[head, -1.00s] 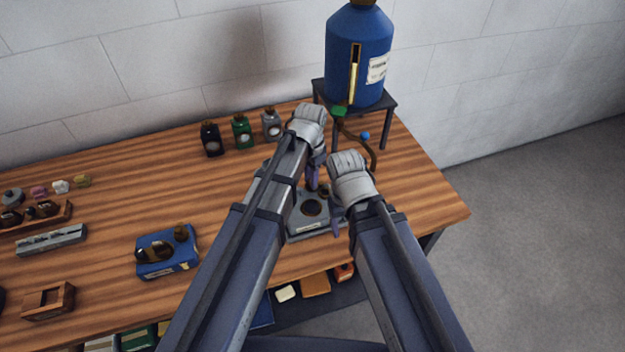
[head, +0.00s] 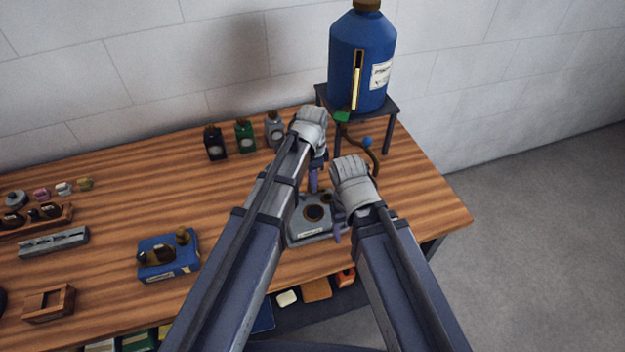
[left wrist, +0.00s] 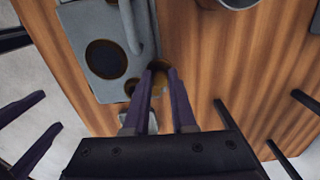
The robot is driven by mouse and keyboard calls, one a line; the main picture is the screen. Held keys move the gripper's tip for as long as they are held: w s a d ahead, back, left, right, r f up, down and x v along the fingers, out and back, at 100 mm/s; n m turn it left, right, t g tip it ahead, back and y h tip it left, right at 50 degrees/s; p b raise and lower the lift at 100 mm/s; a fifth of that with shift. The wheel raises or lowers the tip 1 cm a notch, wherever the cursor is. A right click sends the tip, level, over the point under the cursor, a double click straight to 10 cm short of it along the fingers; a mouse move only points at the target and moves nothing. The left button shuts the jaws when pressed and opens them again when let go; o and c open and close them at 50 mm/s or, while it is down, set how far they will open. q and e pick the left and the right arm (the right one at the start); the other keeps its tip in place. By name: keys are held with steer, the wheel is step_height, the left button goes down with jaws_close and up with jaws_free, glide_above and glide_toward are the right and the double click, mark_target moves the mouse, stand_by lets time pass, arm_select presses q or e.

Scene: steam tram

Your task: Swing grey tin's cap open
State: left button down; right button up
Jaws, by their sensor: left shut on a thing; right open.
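The grey tin (head: 308,230) is a flat box on the table below my two hands, with a dark round opening ringed in brown on top. It shows at the upper left of the left wrist view (left wrist: 82,25). My left gripper (head: 314,188) points down at the tin's far side. In the left wrist view its fingers (left wrist: 158,78) are shut on a small round brown cap (left wrist: 160,68) by the tin's edge; its hinge is partly hidden. My right gripper (head: 338,232) is open beside the tin's right side, its fingers partly hidden by the hand.
A blue tin (head: 180,268) with brown fittings sits to the left. Black (head: 214,145), green (head: 244,138) and grey (head: 274,132) bottles stand behind. A large blue bottle (head: 362,50) stands on a small dark stand (head: 388,107) at the back right. The table's right front is clear.

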arm_select(q)
steer(key=c, duration=0.7)
jaws_free()
steer(key=shift+r, duration=0.15)
step_height(320, 180, up, 8)
steer(key=p, duration=0.8)
steer(key=shift+f, duration=0.2)
